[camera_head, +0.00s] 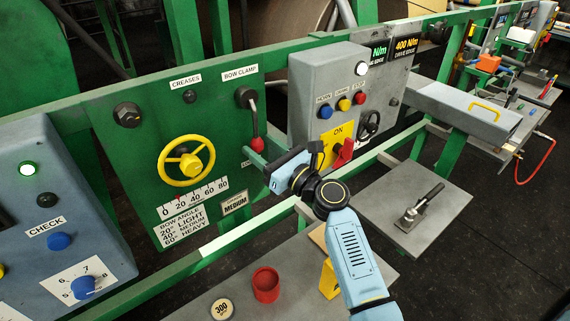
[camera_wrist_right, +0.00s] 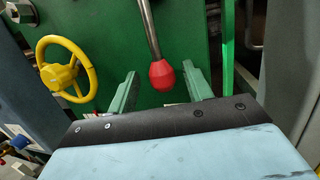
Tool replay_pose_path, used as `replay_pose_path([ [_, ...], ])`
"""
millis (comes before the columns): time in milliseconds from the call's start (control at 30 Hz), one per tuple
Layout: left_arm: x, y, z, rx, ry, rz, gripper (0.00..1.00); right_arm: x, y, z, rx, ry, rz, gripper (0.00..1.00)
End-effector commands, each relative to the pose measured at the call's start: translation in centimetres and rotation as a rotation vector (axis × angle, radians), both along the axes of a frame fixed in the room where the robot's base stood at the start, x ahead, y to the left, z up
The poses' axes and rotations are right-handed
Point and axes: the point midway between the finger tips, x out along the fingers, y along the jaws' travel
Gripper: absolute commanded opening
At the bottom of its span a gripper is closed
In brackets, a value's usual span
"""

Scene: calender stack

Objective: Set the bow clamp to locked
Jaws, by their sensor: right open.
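The bow clamp lever is a grey rod with a red knob (camera_head: 257,144), hanging almost straight down from a dark pivot under the "BOW CLAMP" label (camera_head: 240,72) on the green panel. The red knob also shows in the right wrist view (camera_wrist_right: 162,75), between and just beyond the fingertips. My right gripper (camera_head: 258,160) is open at the knob; in the right wrist view its two green fingers (camera_wrist_right: 158,92) stand apart on either side, with gaps to the knob. The lettering below the knob is mostly hidden by the gripper. My left gripper is out of view.
A yellow handwheel (camera_head: 187,161) is left of the lever. A grey control box (camera_head: 310,85) with buttons and a red switch handle (camera_head: 345,152) stands close on the right. A green rail (camera_head: 240,233) crosses in front, above a shelf with a red cup (camera_head: 266,285).

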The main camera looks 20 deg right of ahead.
Motion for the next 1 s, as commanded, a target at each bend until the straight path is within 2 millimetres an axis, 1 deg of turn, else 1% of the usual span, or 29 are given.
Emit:
replay_pose_path([
  [33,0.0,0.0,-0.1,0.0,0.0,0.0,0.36,-1.0,-0.5,-0.4,-0.002,0.002,-0.001,0.5],
  [300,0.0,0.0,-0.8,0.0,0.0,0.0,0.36,-6.4,-3.2,-1.7,-0.004,0.004,0.0,0.5],
  [400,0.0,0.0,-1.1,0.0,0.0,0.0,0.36,-8.0,-3.9,-1.9,-0.003,0.003,0.002,0.5],
  [500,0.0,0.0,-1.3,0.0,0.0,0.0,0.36,-9.1,-4.5,-2.2,-0.002,0.003,0.001,0.5],
  [700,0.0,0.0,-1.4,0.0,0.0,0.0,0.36,-10.0,-4.9,-2.2,-0.001,0.001,0.002,0.5],
  [1000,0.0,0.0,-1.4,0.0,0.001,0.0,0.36,-10.0,-4.9,-2.2,-0.001,0.001,0.001,0.5],
])
